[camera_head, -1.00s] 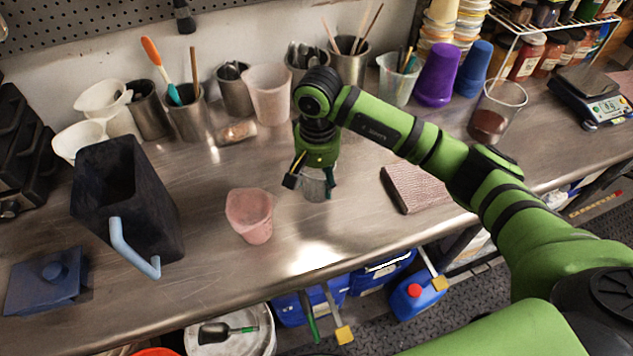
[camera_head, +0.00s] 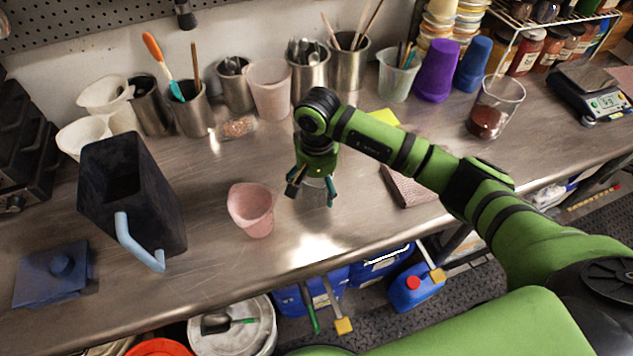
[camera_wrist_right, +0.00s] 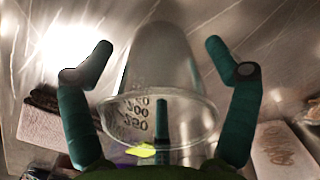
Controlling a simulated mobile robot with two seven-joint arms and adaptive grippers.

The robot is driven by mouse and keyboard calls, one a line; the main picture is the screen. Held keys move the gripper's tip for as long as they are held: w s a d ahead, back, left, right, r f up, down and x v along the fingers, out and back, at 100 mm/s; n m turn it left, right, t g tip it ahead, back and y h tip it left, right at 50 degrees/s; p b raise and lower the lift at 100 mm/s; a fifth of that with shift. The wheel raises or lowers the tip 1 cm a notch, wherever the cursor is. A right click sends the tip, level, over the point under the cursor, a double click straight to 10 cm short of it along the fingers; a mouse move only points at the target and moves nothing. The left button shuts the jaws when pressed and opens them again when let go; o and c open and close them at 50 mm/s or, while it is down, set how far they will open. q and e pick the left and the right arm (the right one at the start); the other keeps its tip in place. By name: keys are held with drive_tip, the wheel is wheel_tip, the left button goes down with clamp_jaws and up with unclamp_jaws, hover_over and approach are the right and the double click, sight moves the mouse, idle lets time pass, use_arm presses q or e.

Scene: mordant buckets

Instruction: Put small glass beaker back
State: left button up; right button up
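The small clear glass beaker (camera_wrist_right: 165,65) shows in the right wrist view, with printed volume marks and its rim toward the camera. It stands between the fingers of my right gripper (camera_wrist_right: 158,55), which are open with gaps on both sides of the glass. In the head view, my right gripper (camera_head: 312,190) points down over the metal bench, and the beaker (camera_head: 313,184) shows faintly between its fingers, partly hidden. My left gripper is not in view.
A pink beaker (camera_head: 252,212) stands just left of my right gripper. A dark pitcher (camera_head: 135,200) stands further left. A folded cloth (camera_head: 408,188) lies to the right. Metal cups and a purple cup (camera_head: 437,70) line the back. The bench front edge is near.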

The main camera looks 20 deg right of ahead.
drive_tip(key=shift+r+p, duration=0.25)
drive_tip(key=shift+p, duration=0.1)
wheel_tip(320, 180, up, 12)
drive_tip(key=b, duration=0.5)
